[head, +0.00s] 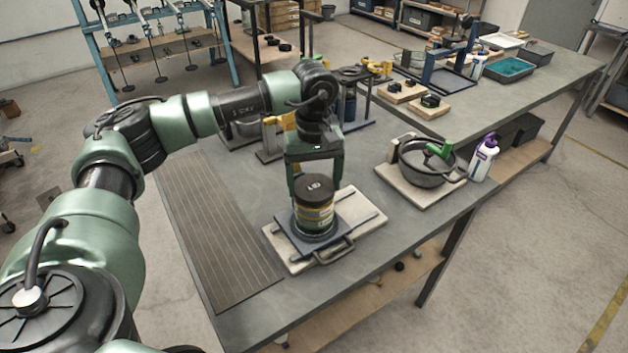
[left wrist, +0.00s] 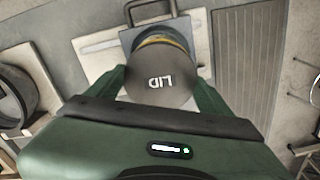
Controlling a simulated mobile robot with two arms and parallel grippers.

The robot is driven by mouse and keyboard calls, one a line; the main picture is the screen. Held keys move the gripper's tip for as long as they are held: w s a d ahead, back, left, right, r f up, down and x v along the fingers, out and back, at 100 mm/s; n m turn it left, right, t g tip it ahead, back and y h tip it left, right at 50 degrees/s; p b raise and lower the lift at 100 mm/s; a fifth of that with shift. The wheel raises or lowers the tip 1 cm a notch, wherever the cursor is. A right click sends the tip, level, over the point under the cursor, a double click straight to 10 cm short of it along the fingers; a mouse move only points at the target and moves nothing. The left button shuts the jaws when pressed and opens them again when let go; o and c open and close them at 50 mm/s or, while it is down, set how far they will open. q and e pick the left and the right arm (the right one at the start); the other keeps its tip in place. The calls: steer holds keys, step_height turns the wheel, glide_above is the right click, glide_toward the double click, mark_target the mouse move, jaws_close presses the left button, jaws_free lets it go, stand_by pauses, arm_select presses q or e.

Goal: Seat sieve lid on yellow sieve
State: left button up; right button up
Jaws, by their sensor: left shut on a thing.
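The dark sieve lid (head: 316,187), marked "LID", is at the top of the yellow sieve stack (head: 316,214). My left gripper (head: 318,192) points down over the stack, its fingers on either side of the lid and shut on it. In the left wrist view the lid (left wrist: 158,72) lies between the two green fingers, with a yellow band of the sieve (left wrist: 163,39) showing beyond it. The stack stands upright on a dark plate with a handle (head: 337,250). I cannot tell whether the lid touches the sieve rim or hovers slightly above. My right gripper is out of view.
A pale board (head: 362,213) lies under the plate. To the right, a dark pot (head: 425,168) with a green-handled tool sits on another board, beside a white bottle (head: 484,158). A ribbed dark mat (head: 212,240) lies clear on the left. Stands are behind my arm.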

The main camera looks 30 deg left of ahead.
arm_select(q)
steer(key=shift+f+b, duration=0.3)
stand_by(0.4)
steer(key=o, duration=1.5)
steer(key=shift+c, duration=0.2)
step_height(320, 180, up, 7)
steer(key=shift+r+b, duration=0.1)
steer(key=shift+b, duration=0.85)
steer(key=shift+r, duration=0.3)
